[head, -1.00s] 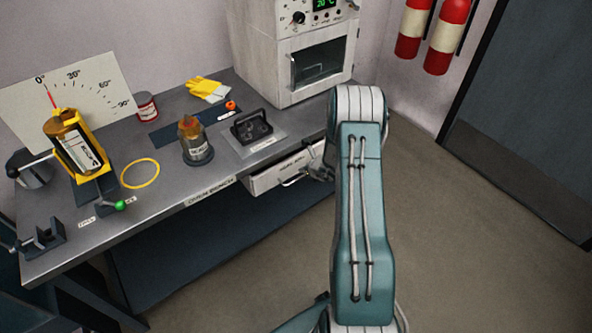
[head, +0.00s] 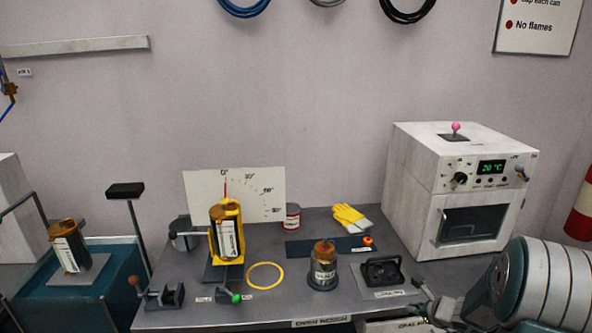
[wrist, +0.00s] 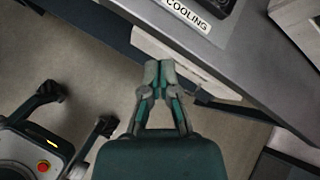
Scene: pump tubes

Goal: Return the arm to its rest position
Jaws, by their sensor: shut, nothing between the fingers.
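My gripper (wrist: 160,70) shows in the wrist view with its two grey fingertips together and nothing between them. It hangs over the floor beside the bench's front edge, close to a white drawer (wrist: 160,46) with a bar handle. I cannot tell whether it touches the drawer. In the head view my arm (head: 545,285) fills the lower right corner, its white ribbed joint in front of the bench's right end. The gripper is partly seen low beside it.
The bench (head: 190,316) carries a yellow holder with an amber canister (head: 224,230), a yellow ring (head: 265,276), an amber-topped container (head: 323,268), a black-handled plate (head: 381,271), gloves (head: 351,218) and a white oven (head: 415,190). Open floor (wrist: 225,130) shows below my gripper.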

